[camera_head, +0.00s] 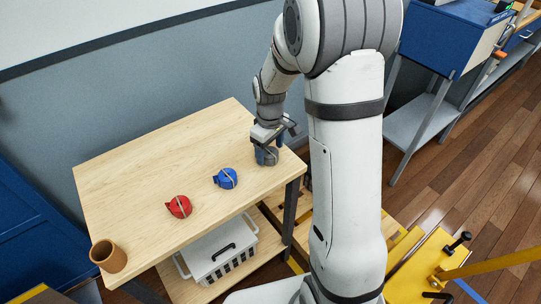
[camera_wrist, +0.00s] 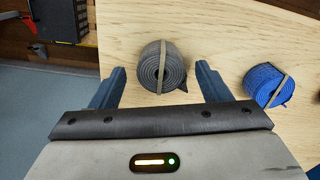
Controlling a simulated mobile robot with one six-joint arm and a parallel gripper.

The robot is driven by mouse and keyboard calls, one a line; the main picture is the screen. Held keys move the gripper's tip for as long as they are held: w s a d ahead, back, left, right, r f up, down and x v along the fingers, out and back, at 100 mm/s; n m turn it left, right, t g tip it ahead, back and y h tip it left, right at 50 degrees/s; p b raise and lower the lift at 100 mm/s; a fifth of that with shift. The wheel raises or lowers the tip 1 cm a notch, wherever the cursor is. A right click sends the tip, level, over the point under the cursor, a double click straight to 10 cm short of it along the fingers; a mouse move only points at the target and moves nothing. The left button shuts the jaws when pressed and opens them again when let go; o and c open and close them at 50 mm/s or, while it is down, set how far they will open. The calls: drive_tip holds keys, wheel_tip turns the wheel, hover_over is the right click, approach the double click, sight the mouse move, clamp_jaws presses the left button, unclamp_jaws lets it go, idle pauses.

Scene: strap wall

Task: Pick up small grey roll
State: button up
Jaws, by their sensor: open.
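The small grey roll (camera_wrist: 160,68) is a coiled strap with a light band around it. In the wrist view it sits on the wooden table (camera_wrist: 220,25) between the fingertips of my gripper (camera_wrist: 160,80). My gripper is open, with a gap visible on each side of the roll. In the head view my gripper (camera_head: 268,146) is low over the right end of the table, and the grey roll (camera_head: 270,158) shows partly behind the fingers. I cannot tell the exact height of the fingertips over the tabletop.
A blue roll (camera_head: 226,178) lies left of the grey roll, and a red roll (camera_head: 178,206) lies further left. A brown cup (camera_head: 108,256) stands at the table's near left corner. A white basket (camera_head: 219,252) is on the shelf below. The table's back half is clear.

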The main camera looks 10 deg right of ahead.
drive_tip(key=shift+f, duration=0.95)
drive_tip(key=c, duration=1.1)
